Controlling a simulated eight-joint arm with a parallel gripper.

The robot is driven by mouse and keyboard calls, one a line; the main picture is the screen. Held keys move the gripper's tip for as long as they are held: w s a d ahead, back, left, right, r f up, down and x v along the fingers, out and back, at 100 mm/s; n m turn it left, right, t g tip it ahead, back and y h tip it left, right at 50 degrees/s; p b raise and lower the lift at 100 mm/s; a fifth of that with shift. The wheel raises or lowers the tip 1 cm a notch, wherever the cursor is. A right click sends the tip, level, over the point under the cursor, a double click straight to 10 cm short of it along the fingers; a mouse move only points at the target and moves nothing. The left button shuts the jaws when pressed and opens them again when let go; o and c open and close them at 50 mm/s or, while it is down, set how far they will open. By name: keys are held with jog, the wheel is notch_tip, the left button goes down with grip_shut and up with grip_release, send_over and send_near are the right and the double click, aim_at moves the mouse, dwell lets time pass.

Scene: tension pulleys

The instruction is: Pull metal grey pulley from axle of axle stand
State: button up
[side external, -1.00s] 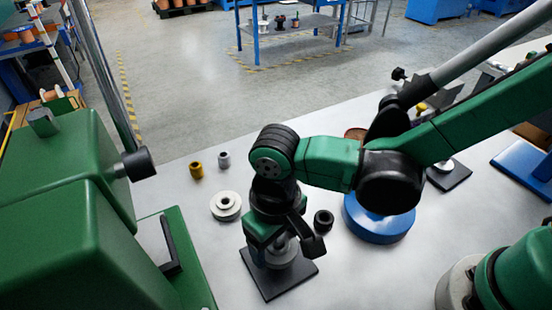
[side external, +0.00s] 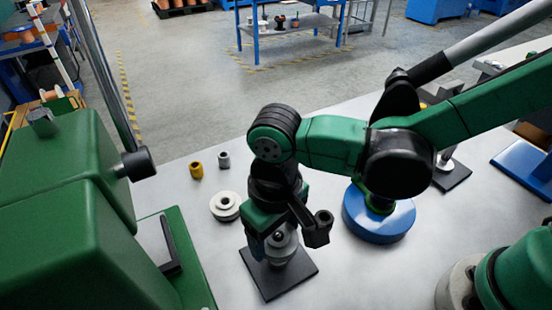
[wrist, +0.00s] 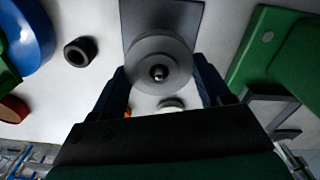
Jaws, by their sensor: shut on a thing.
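The metal grey pulley (wrist: 142,57) is a round grey disc between my fingers in the wrist view. It also shows under my wrist in the side view (side external: 285,245). My gripper (wrist: 160,85) is shut on it, one finger at each side. The axle's dark round end shows in the pulley's centre, so the pulley is around the axle. The axle stand's dark square base (side external: 297,283) lies flat on the table below. How far up the axle the pulley sits is hard to tell.
A whitish pulley (side external: 225,207), a yellow cylinder (side external: 196,171) and a small grey cylinder (side external: 224,159) stand left of my gripper. A blue round base (side external: 375,230) is at right, and a green machine (side external: 75,230) at left. A black ring (wrist: 80,51) lies nearby.

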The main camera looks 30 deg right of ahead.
jog(key=shift+r, duration=0.2)
dwell(0.6)
jog(key=shift+r, duration=1.65)
jog(key=shift+r, duration=0.5)
jog(key=shift+r, duration=2)
